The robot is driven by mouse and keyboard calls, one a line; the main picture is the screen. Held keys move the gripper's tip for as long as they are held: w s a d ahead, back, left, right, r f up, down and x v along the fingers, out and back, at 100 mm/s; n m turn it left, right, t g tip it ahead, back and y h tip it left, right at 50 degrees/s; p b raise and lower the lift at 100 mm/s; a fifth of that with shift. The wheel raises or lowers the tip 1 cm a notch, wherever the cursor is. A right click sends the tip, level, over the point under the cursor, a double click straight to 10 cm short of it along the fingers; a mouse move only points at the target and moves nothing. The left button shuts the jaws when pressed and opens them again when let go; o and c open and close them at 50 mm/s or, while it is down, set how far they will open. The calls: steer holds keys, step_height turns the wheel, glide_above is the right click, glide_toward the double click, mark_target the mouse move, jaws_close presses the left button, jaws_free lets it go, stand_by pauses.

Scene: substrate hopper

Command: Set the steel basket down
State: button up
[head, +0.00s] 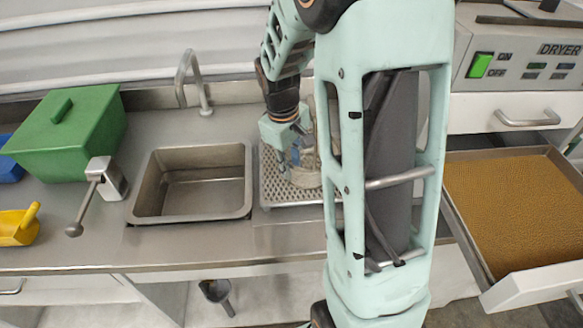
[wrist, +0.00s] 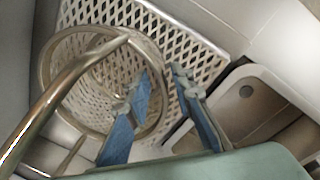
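The steel basket (wrist: 82,90) is a round mesh basket with a metal rim, seen at the left of the wrist view. It appears to stand on the perforated steel tray (wrist: 185,35). In the head view the basket (head: 308,163) is partly hidden by my gripper and arm. A thick metal bar (wrist: 62,85), apparently its handle, crosses the basket's left side. My gripper (wrist: 160,80) has its two blue fingers apart, with a gap between the tips. One finger appears inside the rim and the other outside. My gripper (head: 290,152) also shows above the tray in the head view.
A sink (head: 190,180) lies left of the perforated tray. A tap (head: 186,78) stands behind it, and a lever fixture (head: 105,178), green box (head: 70,130) and yellow scoop (head: 18,226) are further left. A dryer with an open drawer of brown granules (head: 515,205) is right.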

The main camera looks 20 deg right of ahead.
step_height(320, 180, up, 11)
steer(key=a, duration=0.1)
steer(key=shift+s+a+f, duration=0.15)
steer(key=shift+s+f, duration=0.05)
steer(key=shift+s, duration=0.2)
